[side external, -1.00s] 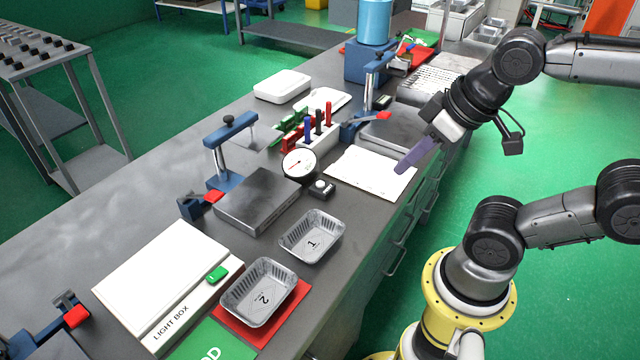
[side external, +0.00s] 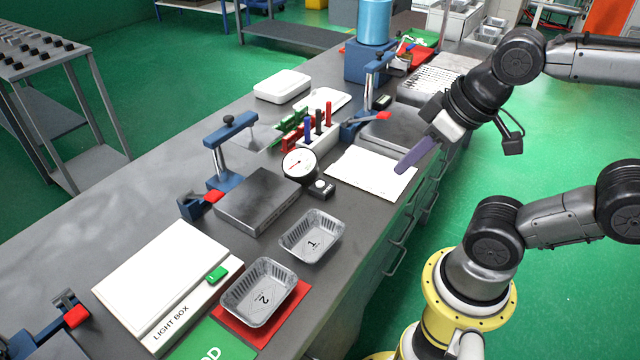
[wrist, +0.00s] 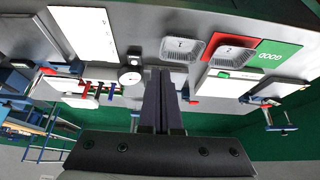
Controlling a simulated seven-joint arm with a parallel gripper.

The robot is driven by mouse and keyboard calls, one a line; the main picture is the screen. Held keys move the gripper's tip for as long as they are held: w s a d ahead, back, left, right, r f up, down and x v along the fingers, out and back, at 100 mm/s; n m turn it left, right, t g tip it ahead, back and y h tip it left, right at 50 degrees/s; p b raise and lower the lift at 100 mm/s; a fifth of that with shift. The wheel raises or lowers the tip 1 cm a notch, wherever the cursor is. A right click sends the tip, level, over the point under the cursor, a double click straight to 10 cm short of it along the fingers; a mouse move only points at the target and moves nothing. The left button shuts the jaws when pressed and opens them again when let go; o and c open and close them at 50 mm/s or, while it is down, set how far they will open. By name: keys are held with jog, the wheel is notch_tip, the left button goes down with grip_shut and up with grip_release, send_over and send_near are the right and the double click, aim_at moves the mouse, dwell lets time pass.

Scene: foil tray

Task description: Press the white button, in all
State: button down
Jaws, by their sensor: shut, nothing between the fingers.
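The white button (side external: 320,185) sits on a small black box beside the round dial gauge (side external: 299,164), on the bench. It is too small to tell whether it is pressed.
Foil tray 1 (side external: 337,244) stands on the bare bench, and foil tray 2 (side external: 231,302) stands on a red mat. A white light box (side external: 130,262) with a green button lies at the left. A steel block (side external: 232,214) and a blue clamp (side external: 222,181) stand behind the trays.

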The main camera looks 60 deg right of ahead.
dwell(0.5)
jog(key=w+a+r+n+t+y, duration=0.15)
jog(key=w+r+n+t, duration=0.3)
jog(key=w, duration=0.45)
jog(key=g+h, duration=0.2)
jog(key=h, duration=0.3)
send_over(320, 184)
jog(key=s, duration=0.1)
notch_tip(320, 184, down, 13)
jog(key=shift+s+d+n+t+y, duration=0.1)
jog(key=shift+n+t+y, duration=0.25)
jog(key=shift+n, duration=0.1)
jog(key=shift+f, duration=0.1)
jog(key=shift+f, duration=4.3)
